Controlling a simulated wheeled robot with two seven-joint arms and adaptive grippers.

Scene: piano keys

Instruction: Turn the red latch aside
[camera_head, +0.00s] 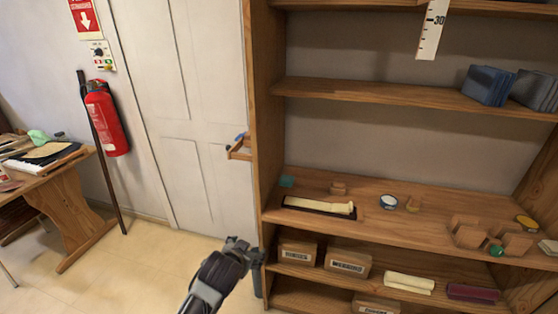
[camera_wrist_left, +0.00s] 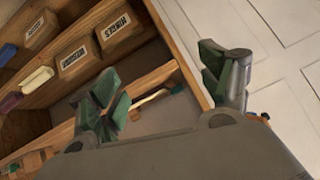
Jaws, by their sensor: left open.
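I cannot make out a red latch in either view. My left gripper (camera_head: 243,250) is at the lower middle of the head view, in front of the foot of the white door and beside the left side of the wooden shelf unit. In the left wrist view its two green-padded fingers (camera_wrist_left: 168,85) are spread wide with nothing held between them. Behind the gap are a shelf board and a pale stick (camera_wrist_left: 150,98) with a dark teal end. My right gripper is in neither view.
The wooden shelf unit (camera_head: 263,130) holds labelled boxes (camera_head: 347,262), rolled cloths (camera_head: 409,283) and a dark tray (camera_head: 305,206). A small wooden bracket (camera_head: 238,153) juts out by the white door (camera_head: 190,110). A fire extinguisher (camera_head: 107,118) and a table (camera_head: 63,195) are left. Open floor lies between.

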